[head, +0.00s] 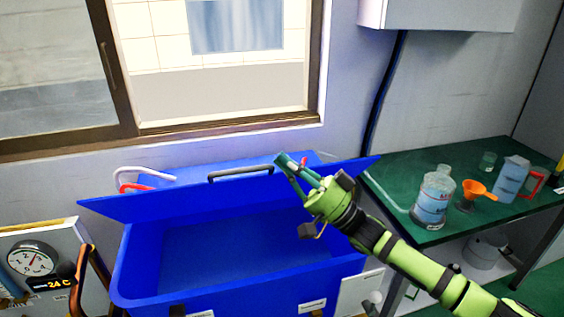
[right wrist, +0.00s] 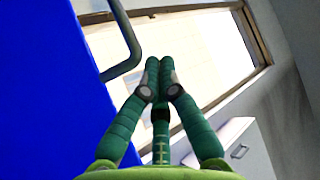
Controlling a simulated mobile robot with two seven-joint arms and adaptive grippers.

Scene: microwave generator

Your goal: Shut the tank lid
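The blue tank (head: 128,275) stands below the window, and its inside shows from above. Its blue lid (head: 150,205) is raised and leans back at the rear of the tank, with a dark bar handle (head: 240,173) at its upper edge. The lid also fills the left of the right wrist view (right wrist: 45,90), with the handle (right wrist: 128,45) beside the fingers. My right gripper (head: 284,162) is at the lid's upper edge, just right of the handle. In the right wrist view its fingertips (right wrist: 160,68) are together with nothing seen between them. My left gripper is not in view.
A green bench (head: 390,180) on the right holds a large bottle (head: 433,198), an orange funnel (head: 478,190) and a jug (head: 511,180). A panel with a dial (head: 32,258) stands left of the tank. A white wall cabinet (head: 440,14) hangs at the upper right.

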